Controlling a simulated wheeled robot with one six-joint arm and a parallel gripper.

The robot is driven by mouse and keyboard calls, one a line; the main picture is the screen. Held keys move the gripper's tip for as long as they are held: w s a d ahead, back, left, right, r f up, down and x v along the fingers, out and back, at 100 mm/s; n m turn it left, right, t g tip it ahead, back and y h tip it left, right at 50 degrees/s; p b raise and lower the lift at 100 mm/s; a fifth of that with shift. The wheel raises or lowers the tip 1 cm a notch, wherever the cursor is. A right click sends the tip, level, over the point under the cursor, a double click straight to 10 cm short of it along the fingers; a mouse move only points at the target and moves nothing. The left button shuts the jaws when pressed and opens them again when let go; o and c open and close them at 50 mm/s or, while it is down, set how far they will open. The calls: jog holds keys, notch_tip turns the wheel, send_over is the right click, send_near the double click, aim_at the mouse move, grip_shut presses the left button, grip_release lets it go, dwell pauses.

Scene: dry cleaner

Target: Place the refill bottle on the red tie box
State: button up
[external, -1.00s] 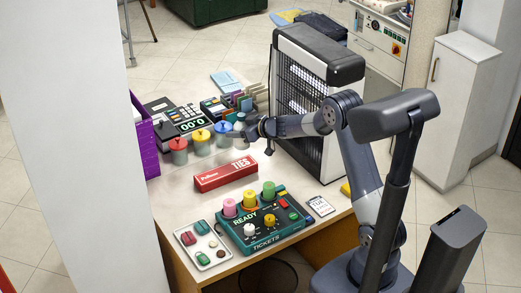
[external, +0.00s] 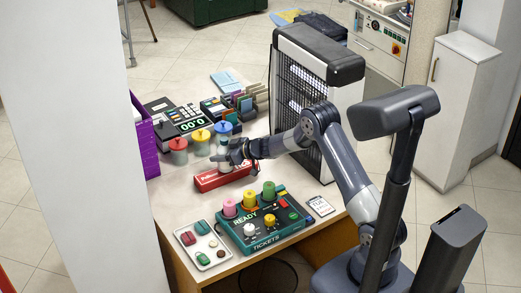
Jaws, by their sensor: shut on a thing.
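The red tie box (external: 208,181) lies on the counter, its long side facing the camera, with white lettering. My gripper (external: 228,154) is above the box's middle, shut on a pale, whitish bottle (external: 225,165), which I take to be the refill bottle. The bottle looks upright and overlaps the box in the picture. The gripper covers its upper part. I cannot tell whether its base touches the box top.
Jars with red (external: 178,145), yellow (external: 201,136) and blue (external: 222,128) lids stand behind the box. A green ticket machine (external: 284,231) with coloured knobs is in front, beside a tray (external: 219,262) of small pieces. A black-grilled unit (external: 343,70) stands at the right.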

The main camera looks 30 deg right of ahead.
jog(key=shift+f, duration=0.2)
jog(key=shift+f, duration=0.15)
jog(key=o, duration=1.2)
jog(key=shift+c, duration=0.2)
jog(key=shift+r, duration=0.25)
jog(key=v, duration=1.2)
jog(key=shift+b, duration=0.45)
jog(key=shift+f, duration=0.2)
